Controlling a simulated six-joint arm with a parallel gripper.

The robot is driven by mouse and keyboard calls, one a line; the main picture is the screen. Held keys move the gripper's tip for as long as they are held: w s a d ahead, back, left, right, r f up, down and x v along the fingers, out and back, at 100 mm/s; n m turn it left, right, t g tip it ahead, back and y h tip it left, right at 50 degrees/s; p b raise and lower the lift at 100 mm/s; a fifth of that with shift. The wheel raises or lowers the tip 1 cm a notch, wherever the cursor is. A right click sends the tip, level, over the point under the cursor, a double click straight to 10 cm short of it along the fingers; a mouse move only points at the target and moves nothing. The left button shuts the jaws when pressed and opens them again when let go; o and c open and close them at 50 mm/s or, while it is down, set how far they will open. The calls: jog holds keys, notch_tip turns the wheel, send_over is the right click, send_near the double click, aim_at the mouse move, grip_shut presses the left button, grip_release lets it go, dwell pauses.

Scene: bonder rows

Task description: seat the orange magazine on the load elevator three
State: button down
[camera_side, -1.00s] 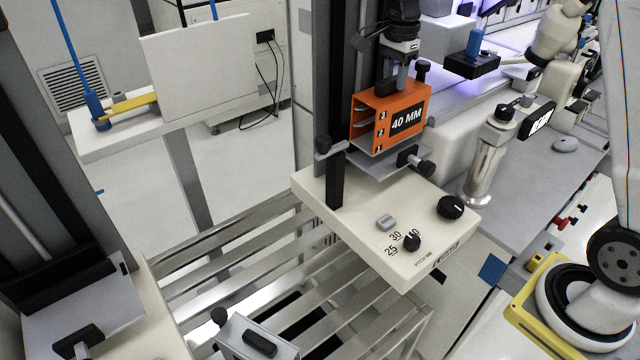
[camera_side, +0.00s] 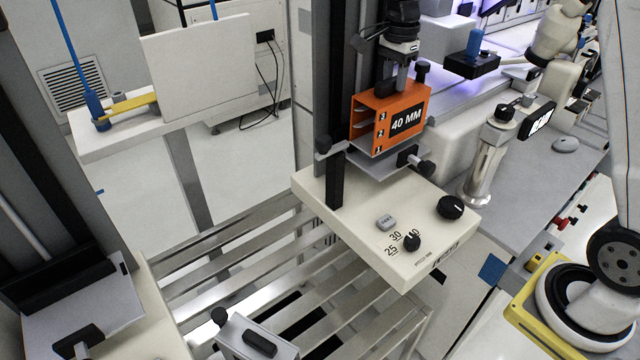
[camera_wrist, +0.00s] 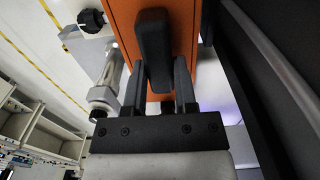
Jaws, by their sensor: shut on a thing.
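The orange magazine (camera_side: 365,120), marked "40 MM" on a black label, is upright at the elevator's grey plate (camera_side: 385,163). From the side I cannot tell whether its underside touches the plate. My gripper (camera_side: 393,82) is above it, shut on the black handle on its top. The wrist view shows the two fingers of my gripper (camera_wrist: 158,95) on either side of that black handle (camera_wrist: 153,45), with the orange top (camera_wrist: 118,12) around it. The elevator's cream base (camera_side: 350,225) carries a dial with 25, 30 and 40 marks. The fingertips are partly hidden.
A dark column (camera_side: 333,90) stands close at the magazine's left. A silver post (camera_side: 490,155) stands to the right.

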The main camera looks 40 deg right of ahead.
aim_at(392, 94)
jog(key=shift+f, duration=2.1)
dwell(0.6)
jog(key=shift+c, duration=1.6)
grip_release()
jog(key=shift+r, duration=0.1)
jog(key=shift+r, duration=3.8)
jog(key=shift+s, duration=0.1)
